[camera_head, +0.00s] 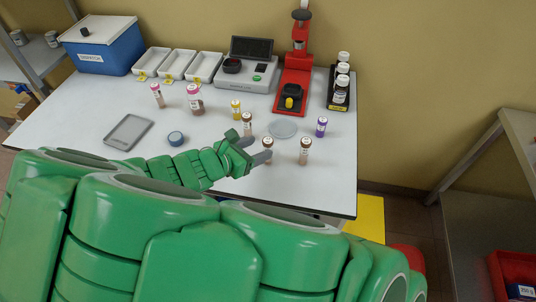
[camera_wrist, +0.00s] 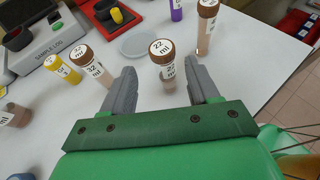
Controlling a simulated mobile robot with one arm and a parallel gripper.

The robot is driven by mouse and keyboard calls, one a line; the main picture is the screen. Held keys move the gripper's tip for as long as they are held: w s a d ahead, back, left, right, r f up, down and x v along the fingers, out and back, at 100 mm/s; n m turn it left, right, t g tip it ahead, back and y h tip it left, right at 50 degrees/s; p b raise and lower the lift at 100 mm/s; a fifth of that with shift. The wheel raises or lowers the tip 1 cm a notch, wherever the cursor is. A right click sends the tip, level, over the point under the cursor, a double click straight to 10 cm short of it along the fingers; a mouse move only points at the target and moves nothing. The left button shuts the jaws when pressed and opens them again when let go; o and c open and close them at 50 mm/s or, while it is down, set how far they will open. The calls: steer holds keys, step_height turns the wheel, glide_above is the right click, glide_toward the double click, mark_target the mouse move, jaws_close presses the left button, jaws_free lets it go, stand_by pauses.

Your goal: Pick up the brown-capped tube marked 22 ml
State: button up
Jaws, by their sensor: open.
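A brown-capped tube labelled 22 ml (camera_wrist: 168,76) stands upright in the wrist view, just beyond and between the fingertips of my gripper (camera_wrist: 160,68). My gripper is open and nothing is gripped. In the head view the same tube (camera_head: 267,148) stands at my gripper (camera_head: 257,149), its lower part partly hidden by a finger. A second brown-capped tube, its label seeming to read 32 ml (camera_wrist: 98,72), stands just left of the left finger. A third brown-capped tube (camera_wrist: 204,35) stands beyond the right finger; its label is not readable.
A yellow-capped tube (camera_head: 236,110), a purple-capped tube (camera_head: 322,127), a clear dish (camera_head: 283,130) and pink-capped tubes (camera_head: 195,100) stand nearby on the white table (camera_head: 75,130). A red device (camera_head: 292,85) and a grey analyser (camera_head: 246,75) stand at the back.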

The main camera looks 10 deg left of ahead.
mark_target(265, 146)
steer(key=x, duration=0.5)
steer(key=shift+d+r, duration=0.15)
steer(key=shift+d, duration=0.2)
steer(key=shift+w+d+f, duration=0.25)
steer(key=shift+w, duration=0.15)
steer(key=shift+c, duration=0.4)
steer(key=c, duration=0.9)
